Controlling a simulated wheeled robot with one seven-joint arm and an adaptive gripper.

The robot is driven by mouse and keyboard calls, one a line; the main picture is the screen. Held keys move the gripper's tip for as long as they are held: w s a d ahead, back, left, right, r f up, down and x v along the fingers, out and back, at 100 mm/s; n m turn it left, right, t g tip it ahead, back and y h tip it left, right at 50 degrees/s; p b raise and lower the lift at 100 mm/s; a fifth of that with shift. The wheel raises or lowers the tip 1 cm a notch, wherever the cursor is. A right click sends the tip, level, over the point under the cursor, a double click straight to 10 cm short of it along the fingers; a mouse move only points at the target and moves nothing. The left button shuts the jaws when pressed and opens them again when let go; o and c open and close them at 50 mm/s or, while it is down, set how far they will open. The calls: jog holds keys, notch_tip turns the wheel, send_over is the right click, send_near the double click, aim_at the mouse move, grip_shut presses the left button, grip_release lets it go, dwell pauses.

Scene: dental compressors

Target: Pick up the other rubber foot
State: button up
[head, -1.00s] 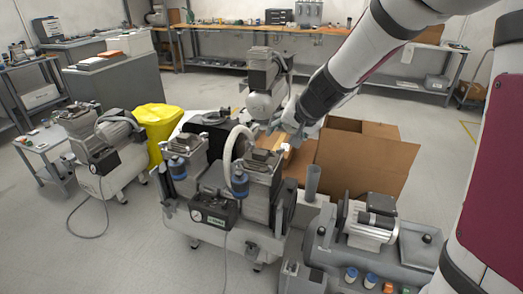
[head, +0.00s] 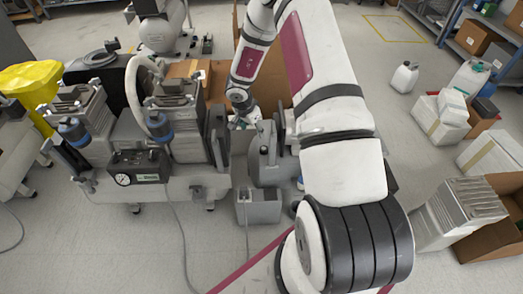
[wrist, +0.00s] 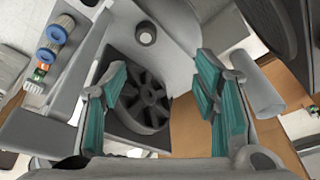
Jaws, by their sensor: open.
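I cannot clearly make out a rubber foot in either current view. A small round grey stub with a pale centre (wrist: 146,34) stands on a grey housing beyond my fingers in the wrist view; I cannot tell whether it is a foot. My gripper (wrist: 165,98) is open, its teal-padded fingers apart with nothing held between them. A black fan-like wheel (wrist: 148,100) in the grey housing shows behind the gap. In the head view my gripper (head: 243,122) is small, pointing down above the grey machine (head: 265,160) right of the twin-head compressor. My arm hides part of that machine.
The twin-head compressor (head: 140,185) with its gauge stands close on the left. A cardboard box (head: 278,88) is behind my gripper. Blue-capped parts (wrist: 53,35) line the left in the wrist view. Open floor (head: 420,150) lies right of my arm.

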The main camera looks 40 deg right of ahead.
aim_at(263, 149)
jog(key=shift+g, duration=0.3)
jog(key=b+x, duration=0.1)
jog(key=x, duration=0.3)
jog(key=s+b+x, duration=0.1)
jog(key=b+x, duration=0.1)
jog(key=x, duration=0.3)
jog(key=b+x, duration=0.2)
jog(key=x, duration=0.3)
jog(key=shift+s+d+f, duration=0.1)
jog(key=shift+s, duration=0.25)
jog(key=c, duration=1.1)
